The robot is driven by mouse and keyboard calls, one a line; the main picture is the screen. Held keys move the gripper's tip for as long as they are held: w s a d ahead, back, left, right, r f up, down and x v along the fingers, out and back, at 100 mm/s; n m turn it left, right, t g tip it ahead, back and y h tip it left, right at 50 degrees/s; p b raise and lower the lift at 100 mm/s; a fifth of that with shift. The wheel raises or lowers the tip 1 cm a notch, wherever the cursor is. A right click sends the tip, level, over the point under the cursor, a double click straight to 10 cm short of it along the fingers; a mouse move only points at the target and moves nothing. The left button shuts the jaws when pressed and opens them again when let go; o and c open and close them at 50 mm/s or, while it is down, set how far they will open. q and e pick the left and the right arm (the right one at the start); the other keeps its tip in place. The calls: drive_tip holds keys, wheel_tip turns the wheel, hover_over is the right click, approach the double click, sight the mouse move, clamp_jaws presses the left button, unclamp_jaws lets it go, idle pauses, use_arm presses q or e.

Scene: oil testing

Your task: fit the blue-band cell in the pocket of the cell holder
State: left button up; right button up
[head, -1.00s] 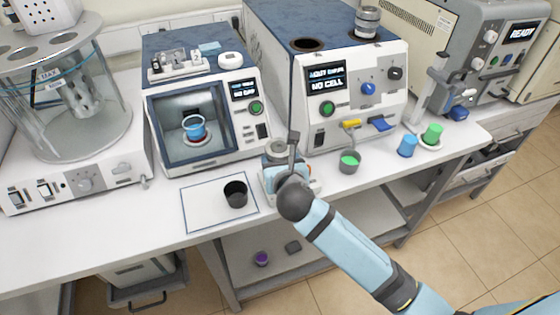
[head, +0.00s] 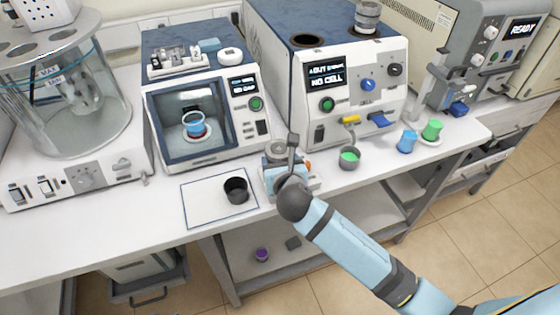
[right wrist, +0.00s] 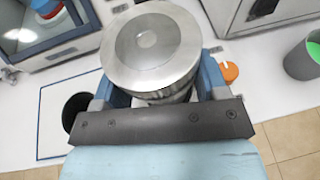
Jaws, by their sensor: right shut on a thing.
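My right gripper (head: 286,176) is shut on a metal cylindrical cell with a round flat lid (head: 278,149). In the right wrist view the cell (right wrist: 152,45) stands between the two blue-grey fingers of the gripper (right wrist: 158,88). No blue band shows on the visible part, and its lower end is hidden. A low pale base with an orange knob (right wrist: 230,72) lies under and beside the gripper, and it may be the cell holder. Its pocket is hidden, so I cannot tell whether the cell is in it. My left gripper is not in view.
A black cup (head: 236,190) stands on an outlined white mat (head: 200,206) to the left. A cup with green contents (head: 349,158), a blue cup (head: 407,142) and a green one (head: 432,130) stand to the right. Instruments line the back, including one reading NO CELL (head: 330,100).

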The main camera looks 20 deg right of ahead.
drive_tip(key=shift+f, duration=0.6)
drive_tip(key=o, duration=1.2)
drive_tip(key=shift+o, duration=0.2)
drive_tip(key=shift+s, duration=0.15)
drive_tip(key=v, duration=1.3)
drive_tip(key=shift+s, duration=0.3)
